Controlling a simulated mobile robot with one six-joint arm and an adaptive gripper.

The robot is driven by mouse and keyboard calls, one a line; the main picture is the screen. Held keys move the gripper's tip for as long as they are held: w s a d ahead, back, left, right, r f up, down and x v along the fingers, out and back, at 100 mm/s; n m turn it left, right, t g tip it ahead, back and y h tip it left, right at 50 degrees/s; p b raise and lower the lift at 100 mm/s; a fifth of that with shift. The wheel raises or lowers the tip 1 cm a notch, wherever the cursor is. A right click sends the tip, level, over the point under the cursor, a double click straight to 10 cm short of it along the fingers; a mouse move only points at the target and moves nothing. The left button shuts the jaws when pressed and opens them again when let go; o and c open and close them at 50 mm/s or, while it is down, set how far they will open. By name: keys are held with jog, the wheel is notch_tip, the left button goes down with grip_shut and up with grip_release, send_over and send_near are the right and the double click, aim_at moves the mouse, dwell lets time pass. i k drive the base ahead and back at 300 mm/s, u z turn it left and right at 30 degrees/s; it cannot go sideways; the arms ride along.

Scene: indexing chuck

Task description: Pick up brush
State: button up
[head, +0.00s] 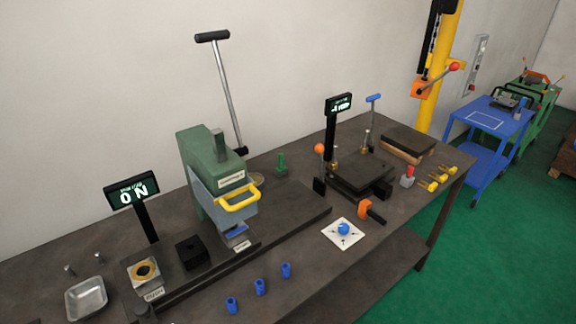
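I cannot make out a thing that is clearly a brush. A dark flat block with a tan, wood-like lower part (408,143) lies at the back right of the bench; whether it is a brush I cannot tell. A small green upright piece (282,165) stands behind the dark base of the green press, and a small grey piece with a red top (408,177) stands near the right end. My gripper is not in view.
The dark bench (300,290) carries a green press (215,175) with a yellow handle, a dark fixture plate (358,172), two displays, a metal tray (86,298), blue cylinders (260,287), yellow-headed pieces (433,185) and a white card (343,234). Blue cart (490,120) stands right.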

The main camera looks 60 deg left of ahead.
aim_at(282, 170)
jog(key=u, duration=0.05)
jog(key=i, duration=1.95)
jog(key=u, duration=1)
jog(key=k, duration=0.2)
jog(key=u, duration=2.1)
